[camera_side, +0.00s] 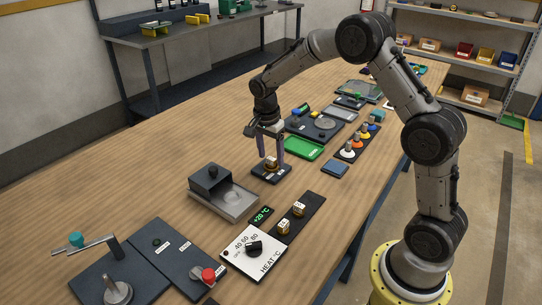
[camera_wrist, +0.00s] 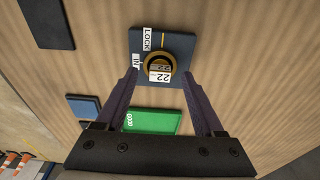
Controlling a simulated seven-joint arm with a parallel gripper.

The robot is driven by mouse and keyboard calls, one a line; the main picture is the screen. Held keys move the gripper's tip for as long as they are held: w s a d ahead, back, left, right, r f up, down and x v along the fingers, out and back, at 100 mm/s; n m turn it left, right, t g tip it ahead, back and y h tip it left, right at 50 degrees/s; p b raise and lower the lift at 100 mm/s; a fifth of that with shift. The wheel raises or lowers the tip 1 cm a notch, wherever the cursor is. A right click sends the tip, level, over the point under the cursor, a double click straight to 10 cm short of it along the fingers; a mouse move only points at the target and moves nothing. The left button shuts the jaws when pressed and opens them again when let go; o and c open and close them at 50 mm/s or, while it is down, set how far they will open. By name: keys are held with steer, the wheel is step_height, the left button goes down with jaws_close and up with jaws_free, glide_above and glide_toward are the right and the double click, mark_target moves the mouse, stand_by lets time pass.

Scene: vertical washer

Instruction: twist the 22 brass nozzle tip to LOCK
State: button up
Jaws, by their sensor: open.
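The brass nozzle tip with the 22 tag (camera_wrist: 158,68) sits on a dark square plate (camera_wrist: 184,42) in the wrist view. The plate carries a LOCK label (camera_wrist: 147,39), an IN label (camera_wrist: 135,61) and a yellow line near LOCK. The 22 tag faces the gripper side of the picture. In the side view the nozzle (camera_side: 270,161) stands on its plate (camera_side: 262,175). My gripper (camera_side: 272,160) points down with its fingers spread on either side of the nozzle. In the wrist view a gap shows between each finger and the nozzle; exact finger height is unclear.
A green GOOD tray (camera_wrist: 152,121) and a blue pad (camera_wrist: 84,106) lie close by. Two tagged brass tips stand on a black strip (camera_side: 314,203) in front.

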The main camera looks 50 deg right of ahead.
steer(key=shift+f, duration=0.5)
jaws_close()
steer(key=m, duration=0.5)
steer(key=shift+d+g, duration=0.1)
steer(key=shift+g, duration=0.2)
steer(key=m, duration=0.8)
steer(key=shift+w+g+y, duration=0.1)
steer(key=shift+g+y, duration=0.2)
steer(key=shift+y, duration=0.1)
steer(key=m, duration=0.5)
steer(key=shift+y, duration=0.3)
